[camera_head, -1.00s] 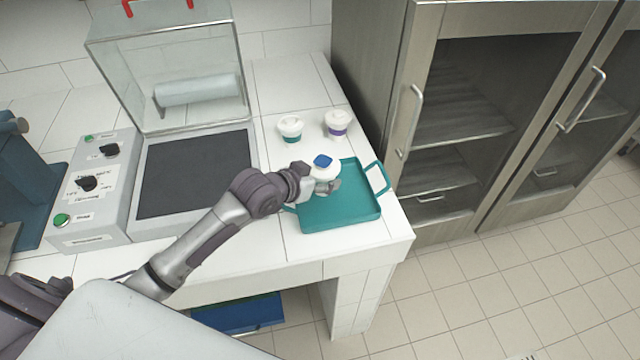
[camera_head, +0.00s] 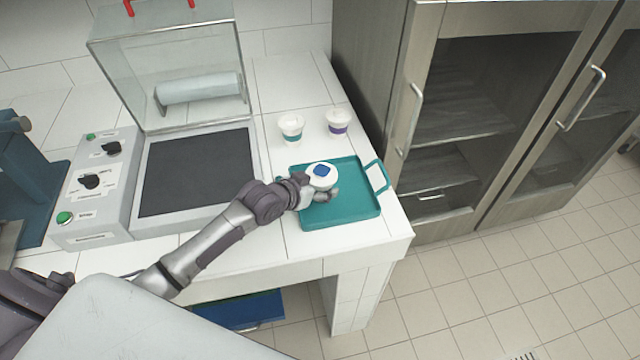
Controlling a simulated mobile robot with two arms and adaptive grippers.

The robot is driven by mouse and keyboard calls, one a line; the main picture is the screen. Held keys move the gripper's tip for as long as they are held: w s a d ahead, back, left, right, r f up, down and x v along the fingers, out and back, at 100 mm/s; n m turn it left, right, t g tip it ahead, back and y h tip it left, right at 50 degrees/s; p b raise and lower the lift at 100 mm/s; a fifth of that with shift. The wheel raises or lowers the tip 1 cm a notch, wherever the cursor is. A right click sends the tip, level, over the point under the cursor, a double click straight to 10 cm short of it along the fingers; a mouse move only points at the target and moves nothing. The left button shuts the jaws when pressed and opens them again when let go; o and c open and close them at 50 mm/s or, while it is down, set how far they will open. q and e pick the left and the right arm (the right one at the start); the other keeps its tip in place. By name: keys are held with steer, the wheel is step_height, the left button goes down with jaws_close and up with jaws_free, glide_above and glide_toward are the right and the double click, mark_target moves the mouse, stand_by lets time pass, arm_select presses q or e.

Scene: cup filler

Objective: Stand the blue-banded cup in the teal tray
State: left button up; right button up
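A white cup with a blue patch on top (camera_head: 322,171) is over the teal tray (camera_head: 355,209), in its back left part. Its side is mostly hidden, so I cannot see a band. My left gripper (camera_head: 322,190) is closed around this cup from the left and front. The cup looks upright. I cannot tell whether its base touches the tray floor. The rest of the tray is empty. My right gripper is not in view.
A teal-banded cup (camera_head: 291,129) and a purple-banded cup (camera_head: 337,123) stand behind the tray. A machine with a clear lid and dark plate (camera_head: 196,172) is at left. A steel cabinet (camera_head: 470,110) stands close at right.

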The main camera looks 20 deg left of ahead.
arm_select(q)
steer(key=shift+o, duration=0.8)
steer(key=shift+r, duration=0.15)
steer(key=v, duration=1.2)
steer(key=shift+b, duration=0.4)
